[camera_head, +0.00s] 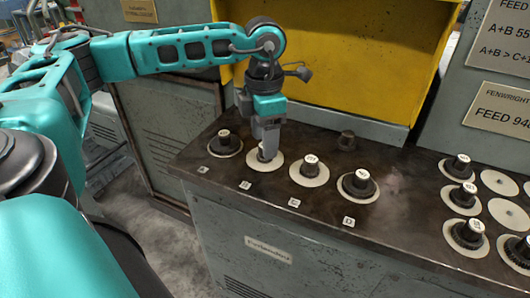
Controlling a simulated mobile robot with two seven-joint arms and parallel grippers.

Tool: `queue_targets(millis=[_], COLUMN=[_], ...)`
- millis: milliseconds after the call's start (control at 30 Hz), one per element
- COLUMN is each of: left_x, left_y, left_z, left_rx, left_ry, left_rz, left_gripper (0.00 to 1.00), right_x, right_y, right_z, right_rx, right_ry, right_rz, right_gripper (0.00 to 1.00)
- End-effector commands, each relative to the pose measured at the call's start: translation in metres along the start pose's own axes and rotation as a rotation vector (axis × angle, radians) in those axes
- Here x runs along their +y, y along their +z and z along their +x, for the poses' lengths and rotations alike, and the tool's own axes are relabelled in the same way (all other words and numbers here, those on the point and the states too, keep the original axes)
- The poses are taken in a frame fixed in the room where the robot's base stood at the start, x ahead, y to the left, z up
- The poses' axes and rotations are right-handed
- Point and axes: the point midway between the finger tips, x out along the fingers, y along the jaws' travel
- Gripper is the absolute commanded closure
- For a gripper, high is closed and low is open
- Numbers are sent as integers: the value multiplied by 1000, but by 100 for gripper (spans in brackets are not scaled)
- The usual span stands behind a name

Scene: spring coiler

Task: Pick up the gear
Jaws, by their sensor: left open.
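My left gripper (267,153) points down at the second labelled station from the left, over its pale disc (254,165). The fingers are open at the post there and hide most of it; I cannot tell whether they touch it. A dark toothed gear (513,255) sits around a post at the lower right edge of the view, partly cut off, well away from the left gripper. My right gripper is not in view.
Other capped posts stand on the dark bench top (395,225), at the left (225,142), middle (309,168) and right (357,185). More posts and bare pale discs (500,183) fill the right side. A yellow machine housing (350,55) rises behind the bench.

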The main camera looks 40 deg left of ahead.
Motion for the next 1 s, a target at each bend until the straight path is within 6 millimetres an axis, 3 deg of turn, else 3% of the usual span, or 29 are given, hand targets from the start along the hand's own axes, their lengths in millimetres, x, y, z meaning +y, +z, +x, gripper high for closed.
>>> queue_targets(millis=[200,467,1000], left_x=[0,1,0], left_y=[1,1,1], left_z=[26,27,27], left_rx=[-1,-2,-1], left_ry=[1,1,0], left_rz=[0,0,0], left_gripper=[39,40,92], right_x=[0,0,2], right_y=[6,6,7], right_z=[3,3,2], right_rx=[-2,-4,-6], right_ry=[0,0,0], right_rz=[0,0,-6], right_gripper=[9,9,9])
